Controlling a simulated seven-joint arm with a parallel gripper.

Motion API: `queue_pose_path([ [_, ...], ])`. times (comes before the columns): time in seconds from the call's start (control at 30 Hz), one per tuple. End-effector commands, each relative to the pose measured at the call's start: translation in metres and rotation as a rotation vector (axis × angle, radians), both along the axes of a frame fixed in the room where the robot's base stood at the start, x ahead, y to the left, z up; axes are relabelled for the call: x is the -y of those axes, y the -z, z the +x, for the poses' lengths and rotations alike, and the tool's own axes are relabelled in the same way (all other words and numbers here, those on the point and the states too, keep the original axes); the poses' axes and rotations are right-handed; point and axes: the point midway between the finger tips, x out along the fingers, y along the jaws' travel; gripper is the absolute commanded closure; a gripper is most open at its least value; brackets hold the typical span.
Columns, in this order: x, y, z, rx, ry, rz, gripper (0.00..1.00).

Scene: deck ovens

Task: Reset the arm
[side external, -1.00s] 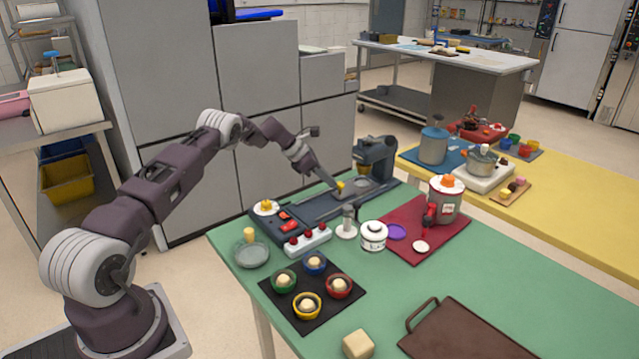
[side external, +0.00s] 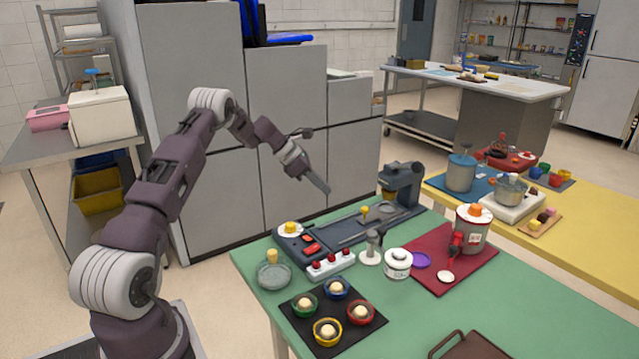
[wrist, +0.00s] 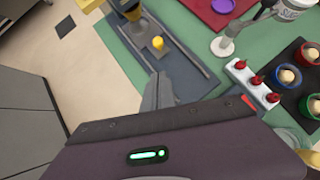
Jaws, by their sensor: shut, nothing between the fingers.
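My gripper (side external: 325,188) is shut and empty. It hangs in the air above the back left edge of the green table (side external: 437,311), to the left of and above a dark grey machine base (side external: 330,235). In the wrist view my gripper's closed fingers (wrist: 158,90) point toward the dark base, beside a small yellow-topped knob (wrist: 157,43). The fingers look clear of the base and touch nothing that I can see.
A dark upright press (side external: 403,185) stands at the base's far end. A white block with red knobs (side external: 331,264), a white jar (side external: 398,263) and a black mat with several cups (side external: 352,334) are in front. Tall grey cabinets (side external: 210,140) stand behind my arm.

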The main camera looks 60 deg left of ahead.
Motion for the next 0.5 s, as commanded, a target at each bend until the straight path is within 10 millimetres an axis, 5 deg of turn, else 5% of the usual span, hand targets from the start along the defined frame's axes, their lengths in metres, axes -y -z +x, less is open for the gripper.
queue_pose_path([
  [0.5, -0.0042, -0.0149, -0.0106, 0.000, 0.004, 0.003, 1.00],
])
